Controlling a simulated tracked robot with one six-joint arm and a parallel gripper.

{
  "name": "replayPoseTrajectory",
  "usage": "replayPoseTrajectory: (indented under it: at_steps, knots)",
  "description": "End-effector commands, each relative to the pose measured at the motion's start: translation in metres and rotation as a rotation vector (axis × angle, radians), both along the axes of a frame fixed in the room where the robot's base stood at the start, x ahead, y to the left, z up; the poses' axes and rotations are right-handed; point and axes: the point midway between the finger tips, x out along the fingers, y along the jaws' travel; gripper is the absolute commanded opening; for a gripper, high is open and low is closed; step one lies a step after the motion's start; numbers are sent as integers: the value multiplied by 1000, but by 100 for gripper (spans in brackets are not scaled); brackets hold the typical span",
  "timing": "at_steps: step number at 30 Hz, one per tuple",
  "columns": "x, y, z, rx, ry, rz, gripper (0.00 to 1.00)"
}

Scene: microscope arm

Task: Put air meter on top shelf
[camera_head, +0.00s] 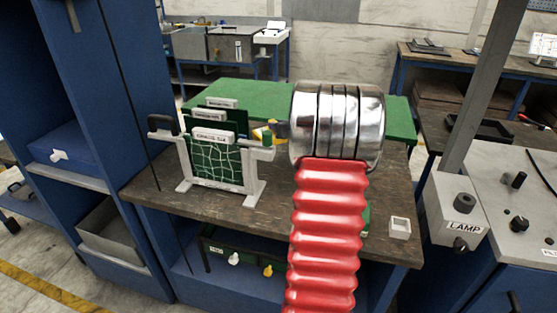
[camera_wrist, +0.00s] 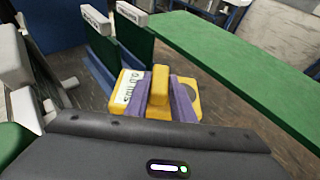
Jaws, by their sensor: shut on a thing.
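A yellow device (camera_wrist: 130,92) with a white label and a raised yellow block shows in the wrist view; it appears to be the air meter, though I cannot read the label. My gripper (camera_wrist: 160,98) is shut on its raised block, with a purplish finger on each side. In the head view only a small yellow part (camera_head: 262,135) shows to the left of my silver wrist, near the card rack; my arm hides the rest. I cannot tell whether it touches the bench. A blue shelf unit (camera_head: 128,100) stands at the left.
A grey rack (camera_head: 251,170) with green boards stands on the brown bench (camera_head: 270,215), close to the yellow device. A green panel (camera_head: 400,125) lies behind. A blue box (camera_head: 65,150) and a grey tray (camera_head: 110,240) occupy shelves at left. A lamp control box (camera_head: 452,210) is at right.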

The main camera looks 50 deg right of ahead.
Motion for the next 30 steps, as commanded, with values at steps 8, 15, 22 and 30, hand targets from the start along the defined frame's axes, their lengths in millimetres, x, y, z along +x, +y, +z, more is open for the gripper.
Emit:
replayPoseTrajectory:
  at_steps: [8,15,22,30]
  knots:
    - [0,0,-55,4,2,0,0]
    - [0,0,-94,1,1,0,0]
    - [0,0,-99,-2,-2,0,0]
    - [0,0,-106,0,0,0,0]
